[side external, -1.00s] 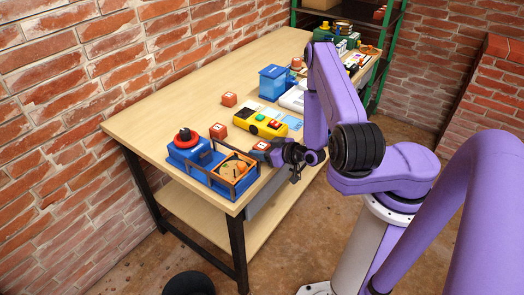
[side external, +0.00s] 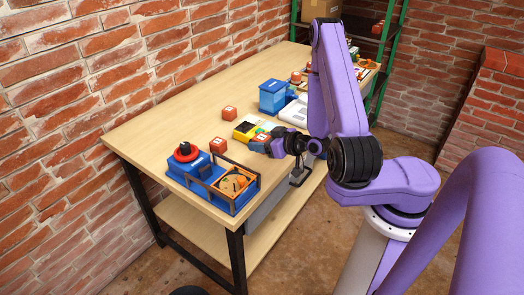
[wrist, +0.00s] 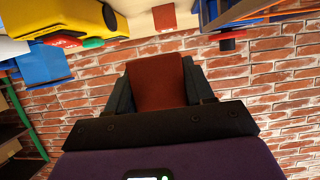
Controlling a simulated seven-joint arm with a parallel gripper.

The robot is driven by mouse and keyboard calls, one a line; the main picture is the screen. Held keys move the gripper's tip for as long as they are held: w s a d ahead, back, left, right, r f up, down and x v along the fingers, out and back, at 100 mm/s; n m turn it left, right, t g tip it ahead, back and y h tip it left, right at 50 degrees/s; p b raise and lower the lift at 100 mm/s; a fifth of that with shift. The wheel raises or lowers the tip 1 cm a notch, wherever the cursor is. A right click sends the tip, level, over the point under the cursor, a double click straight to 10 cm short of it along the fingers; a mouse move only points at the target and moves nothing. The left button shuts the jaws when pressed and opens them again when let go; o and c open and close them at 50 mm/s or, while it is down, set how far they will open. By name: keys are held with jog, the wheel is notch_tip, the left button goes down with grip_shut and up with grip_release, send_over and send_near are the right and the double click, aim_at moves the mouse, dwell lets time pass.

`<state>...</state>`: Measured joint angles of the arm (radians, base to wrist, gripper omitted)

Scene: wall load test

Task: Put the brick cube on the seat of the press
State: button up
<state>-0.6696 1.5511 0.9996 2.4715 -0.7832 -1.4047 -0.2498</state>
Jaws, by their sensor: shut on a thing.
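My gripper (side external: 262,141) is shut on a red-brown brick cube (wrist: 157,83), which sits between the two dark fingers in the wrist view. In the side view the cube is held at the near side of the table, in front of the yellow box, mostly hidden by the fingers. A blue machine (side external: 186,166) with a red ring on top stands at the table's near-left end; it looks like the press. Its dark-framed bay (side external: 235,184) holds a round orange piece. My gripper is apart from it, to its upper right. Whether the bay is the seat I cannot tell.
Loose red cubes lie on the wooden table (side external: 165,121): one near the machine (side external: 218,144), one farther back (side external: 229,113). A yellow box (side external: 246,130) with buttons is behind my gripper. A blue box (side external: 272,97) stands beyond. The table's left part is clear.

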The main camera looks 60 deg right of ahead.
jog(key=shift+w+a+r, duration=0.15)
jog(key=shift+w+r, duration=0.05)
jog(key=shift+r, duration=0.45)
jog(key=w+a+r, duration=0.4)
jog(key=a+r, duration=0.3)
jog(key=shift+w, duration=0.2)
jog(key=shift+r, duration=0.1)
send_over(262, 170)
jog(key=f, duration=0.6)
jog(key=shift+w+a+f, duration=0.2)
jog(key=shift+w+f, duration=0.15)
jog(key=shift+f, duration=0.05)
jog(key=shift+s+d+f, duration=0.3)
jog(key=shift+f, duration=4.8)
